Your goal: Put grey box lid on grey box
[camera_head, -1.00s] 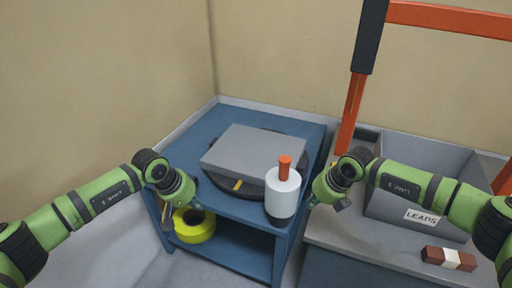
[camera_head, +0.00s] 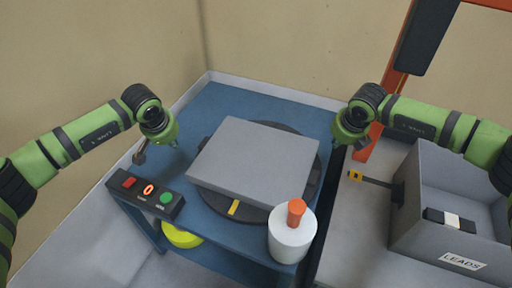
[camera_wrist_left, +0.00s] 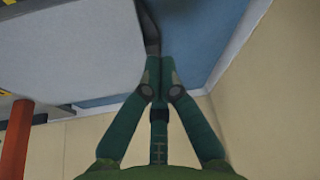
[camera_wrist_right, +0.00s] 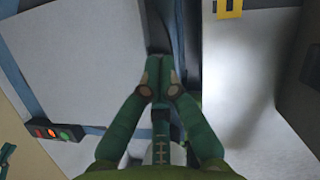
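The grey box lid (camera_head: 255,158) is a flat grey slab lying on a dark round turntable (camera_head: 310,185) on the blue table. It also shows in the left wrist view (camera_wrist_left: 70,45) and the right wrist view (camera_wrist_right: 75,50). The grey box (camera_head: 415,235), labelled LEADS, stands open-topped at the right on a grey counter. My left gripper (camera_head: 172,143) is shut and empty, left of the lid. My right gripper (camera_head: 338,143) is shut and empty, right of the lid, over the gap between table and counter. The lid is in neither gripper.
A white bottle with an orange top (camera_head: 292,238) stands at the table's front right. A panel with coloured buttons (camera_head: 146,198) is at the front left. A dark bar with a white band (camera_head: 450,218) shows inside the box. An orange frame (camera_head: 395,90) rises behind the counter.

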